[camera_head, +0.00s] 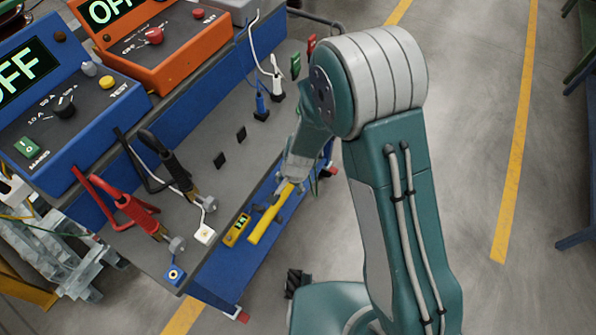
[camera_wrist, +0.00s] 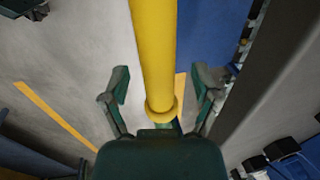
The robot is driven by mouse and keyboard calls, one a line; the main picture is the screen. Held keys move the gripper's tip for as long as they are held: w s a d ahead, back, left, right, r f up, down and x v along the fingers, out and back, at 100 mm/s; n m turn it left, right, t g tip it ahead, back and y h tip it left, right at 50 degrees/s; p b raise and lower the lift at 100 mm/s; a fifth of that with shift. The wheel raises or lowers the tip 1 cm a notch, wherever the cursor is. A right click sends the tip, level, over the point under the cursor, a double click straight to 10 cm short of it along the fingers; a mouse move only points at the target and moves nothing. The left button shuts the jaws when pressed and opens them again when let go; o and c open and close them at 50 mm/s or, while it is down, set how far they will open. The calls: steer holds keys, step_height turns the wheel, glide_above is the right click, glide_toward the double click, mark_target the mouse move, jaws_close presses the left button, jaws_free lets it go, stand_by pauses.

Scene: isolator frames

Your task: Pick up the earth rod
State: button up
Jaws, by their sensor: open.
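The earth rod appears to be the yellow rod (camera_head: 269,217), beside the bench's blue lower side in the head view. In the wrist view the yellow rod (camera_wrist: 154,50) runs from the top edge down to a collar between my fingers. My gripper (camera_wrist: 161,82) is open, with one finger on each side of the rod and gaps visible on both sides. In the head view my gripper (camera_head: 288,188) is at the rod's upper end, and my arm partly hides that end. I cannot tell how the rod is supported.
A grey bench top (camera_head: 215,130) carries a blue test box (camera_head: 50,110), an orange test box (camera_head: 150,45) and several clamps and leads, including a red clamp (camera_head: 135,210). A small yellow device (camera_head: 237,230) is close left of the rod. Open floor (camera_head: 480,130) lies to the right.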

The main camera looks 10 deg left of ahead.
jaws_close()
stand_by(0.3)
